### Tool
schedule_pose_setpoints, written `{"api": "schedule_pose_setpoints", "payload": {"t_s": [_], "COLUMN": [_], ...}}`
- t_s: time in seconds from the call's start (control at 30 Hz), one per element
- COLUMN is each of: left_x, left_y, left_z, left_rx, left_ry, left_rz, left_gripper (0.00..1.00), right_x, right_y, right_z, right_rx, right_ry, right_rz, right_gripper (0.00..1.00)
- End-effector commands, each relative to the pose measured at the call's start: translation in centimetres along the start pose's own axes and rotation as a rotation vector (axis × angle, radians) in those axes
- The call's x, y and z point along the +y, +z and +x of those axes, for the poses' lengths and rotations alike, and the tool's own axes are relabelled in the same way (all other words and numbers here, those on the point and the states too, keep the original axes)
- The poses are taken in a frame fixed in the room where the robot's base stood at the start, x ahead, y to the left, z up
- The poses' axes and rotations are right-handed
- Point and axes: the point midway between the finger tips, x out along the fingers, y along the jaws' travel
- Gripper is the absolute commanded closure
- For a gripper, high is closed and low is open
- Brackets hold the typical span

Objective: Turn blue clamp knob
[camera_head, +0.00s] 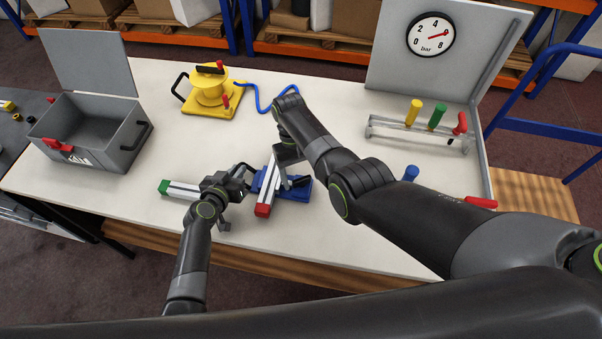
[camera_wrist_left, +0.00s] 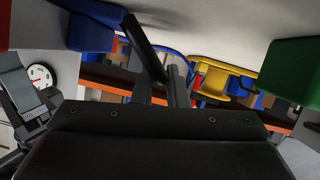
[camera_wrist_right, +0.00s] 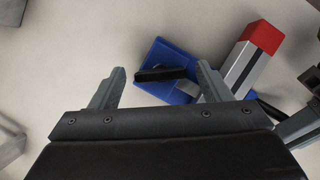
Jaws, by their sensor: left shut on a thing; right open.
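The blue clamp base (camera_head: 297,190) lies near the table's front middle, with a silver bar with a red end (camera_head: 263,210) beside it. It also shows in the right wrist view (camera_wrist_right: 172,52), with a black knob (camera_wrist_right: 158,74) on it. My right gripper (camera_wrist_right: 160,69) is open above it, its fingers on either side of the black knob and apart from it. My left gripper (camera_wrist_left: 160,78) is shut on a black rod (camera_wrist_left: 146,45), left of the blue base. A silver bar with a green end (camera_head: 165,187) lies to its left. My right arm hides part of the clamp.
A grey open box (camera_head: 95,130) stands at left, a yellow reel (camera_head: 210,92) with a blue hose behind. A rack (camera_head: 415,135) with yellow, green and red handles and a gauge panel (camera_head: 385,55) stand at right. A blue cylinder (camera_head: 411,173) shows behind my right arm.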

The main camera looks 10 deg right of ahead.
Motion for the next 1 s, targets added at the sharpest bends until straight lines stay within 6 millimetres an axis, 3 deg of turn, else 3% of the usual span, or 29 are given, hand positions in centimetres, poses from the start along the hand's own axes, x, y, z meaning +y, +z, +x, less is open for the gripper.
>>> {"api": "schedule_pose_setpoints", "payload": {"t_s": [0.1, 0.43, 1.0], "left_x": [-0.05, -0.05, -0.06], "left_y": [0.57, 0.57, 0.58], "left_z": [-0.08, -0.08, -0.09], "left_rx": [-0.010, -0.010, -0.011], "left_ry": [0.000, 0.000, 0.000], "left_rz": [0.000, 0.000, 0.000], "left_gripper": [1.00, 1.00, 1.00], "right_x": [-0.01, 0.01, 0.19], "right_y": [-0.01, -0.01, -0.03], "right_z": [0.03, 0.00, -0.04], "right_rx": [0.000, -0.001, 0.000], "right_ry": [0.000, 0.000, -0.090], "right_rz": [0.000, 0.000, 0.220], "right_gripper": [0.32, 0.74, 0.74]}}
